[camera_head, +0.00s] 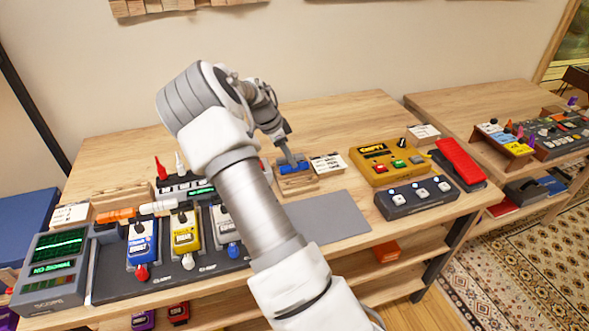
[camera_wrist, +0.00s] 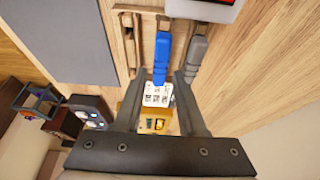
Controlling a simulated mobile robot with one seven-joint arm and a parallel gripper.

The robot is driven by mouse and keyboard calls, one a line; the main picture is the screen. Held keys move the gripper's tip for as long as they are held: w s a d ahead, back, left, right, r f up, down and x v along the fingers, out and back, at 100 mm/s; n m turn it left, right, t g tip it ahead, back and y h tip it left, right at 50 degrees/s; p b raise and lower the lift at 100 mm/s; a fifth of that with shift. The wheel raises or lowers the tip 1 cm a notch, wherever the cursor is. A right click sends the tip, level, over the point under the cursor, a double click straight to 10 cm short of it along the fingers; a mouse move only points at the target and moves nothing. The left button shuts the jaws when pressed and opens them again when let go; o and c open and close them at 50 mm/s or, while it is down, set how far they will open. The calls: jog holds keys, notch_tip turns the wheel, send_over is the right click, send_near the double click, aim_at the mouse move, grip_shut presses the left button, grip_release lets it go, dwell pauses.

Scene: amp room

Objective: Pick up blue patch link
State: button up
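The blue patch link (camera_wrist: 161,57) is a long blue piece lying in a wooden holder, beside a similar grey piece (camera_wrist: 197,45). In the head view the blue link (camera_head: 294,168) shows as a small patch of blue on the wooden holder (camera_head: 299,184), partly covered by my gripper (camera_head: 289,158). In the wrist view my gripper (camera_wrist: 158,76) is open, with one finger on each side of the blue link's near end. Nothing is visibly clamped. I cannot tell whether the fingers touch the link.
A white label card (camera_head: 328,163) stands right of the holder, then a yellow pedal (camera_head: 388,161) and a dark switch box (camera_head: 416,197). Colored pedals (camera_head: 185,232) stand at the left on a dark board. A grey mat (camera_head: 325,222) lies clear in front of the holder.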

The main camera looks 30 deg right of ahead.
aim_at(295, 170)
jog(key=x, duration=0.3)
jog(key=shift+d+f, duration=0.15)
grip_shut()
dwell(1.2)
